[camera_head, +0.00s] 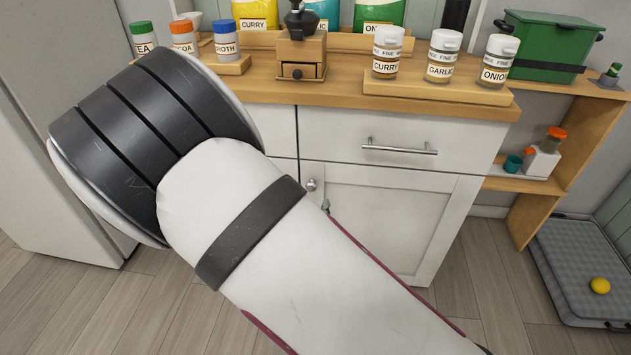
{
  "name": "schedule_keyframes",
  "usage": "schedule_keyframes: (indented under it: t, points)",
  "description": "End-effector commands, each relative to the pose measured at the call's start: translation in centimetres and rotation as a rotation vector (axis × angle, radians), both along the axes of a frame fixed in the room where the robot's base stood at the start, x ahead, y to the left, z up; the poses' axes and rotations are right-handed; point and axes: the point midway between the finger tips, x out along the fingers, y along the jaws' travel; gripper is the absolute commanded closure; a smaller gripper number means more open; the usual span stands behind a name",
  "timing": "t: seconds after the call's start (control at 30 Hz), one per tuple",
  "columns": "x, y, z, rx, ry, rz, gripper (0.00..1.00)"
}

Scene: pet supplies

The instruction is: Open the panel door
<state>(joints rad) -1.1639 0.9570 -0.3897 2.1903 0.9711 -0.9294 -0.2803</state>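The white panel door (395,205) is on the lower right of the white cabinet, under a drawer. It looks shut. A small round metal knob (312,185) shows near its upper left corner. My arm crosses the picture from the lower right to the upper left and hides the door's lower left part. A small dark piece shows beside the arm just below the knob; I cannot tell what it is. My gripper cannot be made out, so its place relative to the knob cannot be told.
A drawer with a bar handle (400,148) sits above the door. The wooden counter (360,93) holds jars and a coffee grinder (300,52). An open shelf (540,186) stands right of the cabinet. A grey case (570,265) with a yellow ball lies on the floor at right. Floor before the door is clear.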

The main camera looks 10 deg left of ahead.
Motion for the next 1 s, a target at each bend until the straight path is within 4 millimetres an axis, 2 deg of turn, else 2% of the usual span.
schedule_keyframes:
  t: [0.03,0.13,0.27,0.47,0.67,1.0]
  points:
    - [-0.3,0.5,-2.2,-0.06,-0.056,0.024,0.52]
    - [-0.9,1.1,-3.7,-0.143,-0.168,0.061,0.52]
    - [-1.6,1.9,-4.7,-0.216,-0.275,0.099,0.52]
    - [-1.7,2.2,-4.8,-0.256,-0.34,0.119,0.52]
    - [0.8,2.1,-4.8,-0.254,-0.342,0.116,0.52]
    - [7.4,1.9,-4.9,-0.254,-0.34,0.116,0.52]
